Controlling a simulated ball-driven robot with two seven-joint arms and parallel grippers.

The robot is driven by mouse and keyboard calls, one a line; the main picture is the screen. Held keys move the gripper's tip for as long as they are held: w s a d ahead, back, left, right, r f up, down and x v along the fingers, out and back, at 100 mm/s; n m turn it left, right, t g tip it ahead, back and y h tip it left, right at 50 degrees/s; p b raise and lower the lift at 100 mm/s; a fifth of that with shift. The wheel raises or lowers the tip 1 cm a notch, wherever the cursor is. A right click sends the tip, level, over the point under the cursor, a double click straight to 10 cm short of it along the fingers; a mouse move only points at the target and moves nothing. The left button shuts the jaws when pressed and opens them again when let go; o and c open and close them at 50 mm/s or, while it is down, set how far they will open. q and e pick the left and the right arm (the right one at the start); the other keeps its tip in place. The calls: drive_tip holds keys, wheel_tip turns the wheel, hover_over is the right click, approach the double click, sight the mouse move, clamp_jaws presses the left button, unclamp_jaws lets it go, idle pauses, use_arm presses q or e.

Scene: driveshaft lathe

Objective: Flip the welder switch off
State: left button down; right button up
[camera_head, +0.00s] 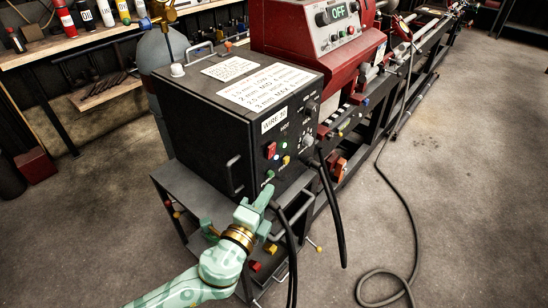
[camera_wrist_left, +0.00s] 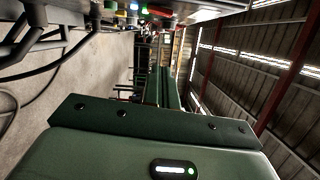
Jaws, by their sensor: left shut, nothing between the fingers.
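The welder (camera_head: 240,120) is a dark box with paper labels on top and a front panel of knobs and coloured buttons. A red switch (camera_head: 271,150) sits at the left of that panel; whether it is on or off is too small to tell. My left gripper (camera_head: 266,192) is shut and empty, just in front of the panel's lower edge, below the red switch. In the left wrist view the panel edge with knobs and a red part (camera_wrist_left: 160,11) runs along the top, close to the gripper. My right gripper is not in view.
Thick black cables (camera_head: 331,210) hang from the panel right of my gripper. The welder stands on a dark cart (camera_head: 172,188). A red lathe (camera_head: 285,38) showing "OFF" stands behind it. A hose (camera_head: 411,225) lies on the open floor at right.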

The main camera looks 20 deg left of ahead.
sight(271, 151)
use_arm(q)
drive_tip(key=w+a, duration=0.2)
drive_tip(key=w, duration=0.9)
drive_tip(key=shift+w+a+r+b, duration=0.2)
drive_tip(key=shift+a+r+b, duration=0.1)
drive_tip(key=shift+b, duration=0.1)
